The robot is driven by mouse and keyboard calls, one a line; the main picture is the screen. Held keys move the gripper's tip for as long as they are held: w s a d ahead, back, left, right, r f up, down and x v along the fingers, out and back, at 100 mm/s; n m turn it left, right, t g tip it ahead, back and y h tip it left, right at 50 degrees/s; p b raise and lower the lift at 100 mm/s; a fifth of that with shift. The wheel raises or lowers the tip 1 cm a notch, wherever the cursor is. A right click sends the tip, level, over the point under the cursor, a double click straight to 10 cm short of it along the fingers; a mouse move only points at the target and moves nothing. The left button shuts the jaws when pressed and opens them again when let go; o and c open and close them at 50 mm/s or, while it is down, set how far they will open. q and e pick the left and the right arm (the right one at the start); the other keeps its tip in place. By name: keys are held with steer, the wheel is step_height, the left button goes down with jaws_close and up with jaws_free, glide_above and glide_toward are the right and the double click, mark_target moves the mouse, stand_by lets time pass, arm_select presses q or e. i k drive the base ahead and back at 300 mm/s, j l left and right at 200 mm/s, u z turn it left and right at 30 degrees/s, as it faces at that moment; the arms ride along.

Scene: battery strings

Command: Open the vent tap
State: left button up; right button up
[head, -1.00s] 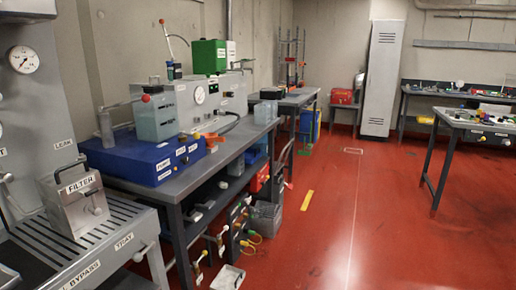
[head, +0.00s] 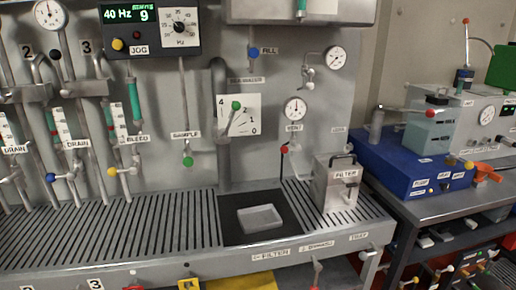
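A small label reading VENT (head: 294,128) is on the grey back panel, just below a round dial gauge (head: 295,108). A tap with a red ball knob (head: 284,149) sits right below this label, on a thin pipe that runs down toward the bench. The tap is small in the view, and I cannot tell whether it is open or shut. Neither of my grippers shows in the head view.
A grey FILTER box (head: 336,183) stands right of the tap on the slotted bench. A pale tray (head: 260,218) lies in a dark recess in front. Several other knobbed taps, labelled SAMPLE, BLEED and DRAIN, line the panel leftward. A blue unit (head: 400,160) stands on the right-hand bench.

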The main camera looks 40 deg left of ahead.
mark_target(284, 149)
steer(key=u, duration=1.05)
